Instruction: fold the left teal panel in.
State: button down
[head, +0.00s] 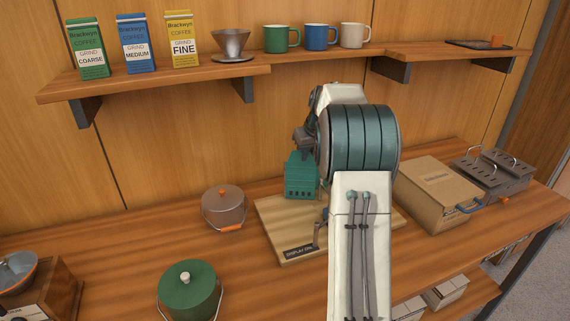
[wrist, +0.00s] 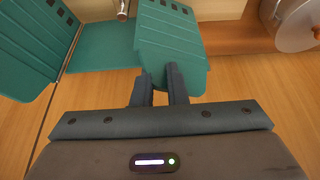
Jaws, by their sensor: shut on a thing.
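The left teal panel (head: 302,176), slotted along its lower edge, shows left of my arm in the head view, above the display board (head: 285,220). In the wrist view my gripper (wrist: 162,84) is shut on the near edge of this panel (wrist: 170,40). The panel stands raised at an angle. Another slotted teal panel (wrist: 35,40) and a flat teal section (wrist: 105,50) show to its left there. In the head view my arm hides most of the rest of the stand. The fingertips are not clear in that view.
A brown pot (head: 223,209) stands left of the board, and a green pot (head: 189,288) nearer the front. A cardboard box (head: 435,192) and a grey metal stove (head: 495,172) stand at right. The shelf (head: 165,80) with coffee packs and mugs runs above.

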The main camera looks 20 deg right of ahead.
jog(key=shift+w+d+p, duration=0.3)
jog(key=shift+w, duration=0.3)
jog(key=shift+w+d+r+p, duration=0.15)
jog(key=shift+w+p, duration=0.6)
jog(key=shift+p, duration=0.1)
jog(key=c, duration=1.8)
grip_release()
jog(key=shift+w, duration=0.15)
jog(key=o, duration=0.7)
notch_tip(320, 180, up, 9)
jog(key=p, duration=0.6)
